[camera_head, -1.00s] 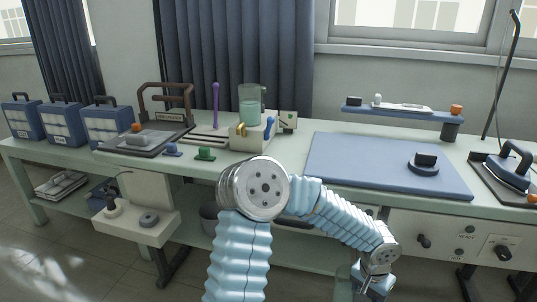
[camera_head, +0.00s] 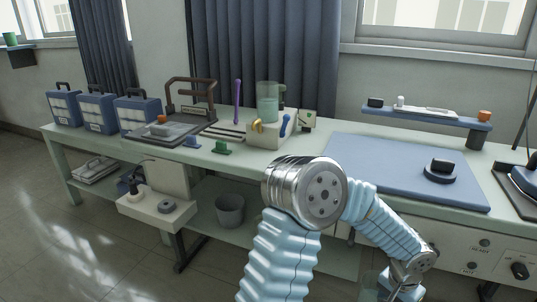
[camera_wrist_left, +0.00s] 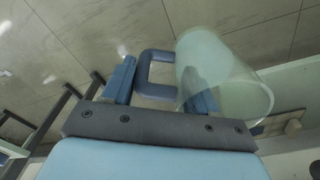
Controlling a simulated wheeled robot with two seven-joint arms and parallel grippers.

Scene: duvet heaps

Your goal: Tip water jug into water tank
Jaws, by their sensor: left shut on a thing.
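A clear jug (camera_wrist_left: 228,78) with a blue loop handle (camera_wrist_left: 157,75) is in the left wrist view, tilted in the picture. My left gripper (camera_wrist_left: 160,84) is shut on this handle, between its two blue fingers. Whether water is inside the jug is unclear; its wall looks pale green. In the head view the left arm runs to the bottom right, with the jug mostly cut off at the edge. A clear vessel with teal liquid, probably the water tank (camera_head: 267,106), stands upright on a cream block on the bench, well away from the jug. My right gripper is not in view.
The bench (camera_head: 300,151) carries a blue mat (camera_head: 390,165) with a dark-handled tool (camera_head: 440,170), small blue and green pieces, and several blue cases (camera_head: 97,110). A raised shelf (camera_head: 425,115) stands behind the mat. A grey bin (camera_head: 230,210) sits below. Open floor lies at left.

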